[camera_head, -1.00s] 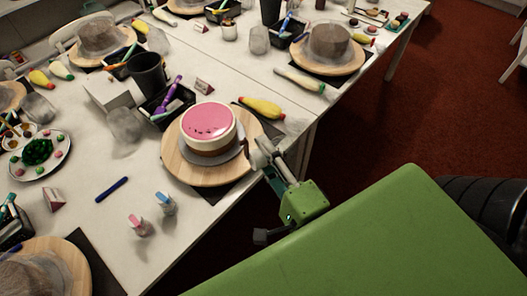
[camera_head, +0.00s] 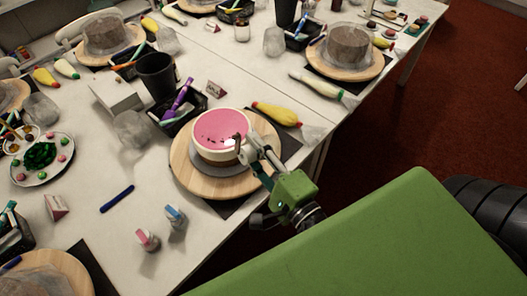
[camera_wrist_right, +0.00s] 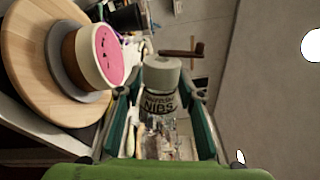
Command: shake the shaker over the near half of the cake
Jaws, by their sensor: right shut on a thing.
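The cake (camera_head: 216,127) has a pink top with a few dark specks and a brown lower side. It sits on a grey plate (camera_head: 245,165) on a round wooden turntable (camera_head: 190,176). My right gripper (camera_head: 254,148) is at the cake's right near edge. It is shut on the shaker (camera_wrist_right: 160,102), a clear jar with a "NIBS" label and a pale cap, in the right wrist view. The cake (camera_wrist_right: 99,55) lies to the left of the shaker there. A dark brown bar (camera_wrist_right: 182,53) shows by the cap; I cannot tell if it is attached. My left gripper is not in view.
A black caddy (camera_head: 180,108) with a purple tool stands behind the turntable. A yellow piping bag (camera_head: 276,114) lies to its right. Pink (camera_head: 147,240) and blue (camera_head: 175,217) bottles stand in front. The table's edge runs close by the gripper.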

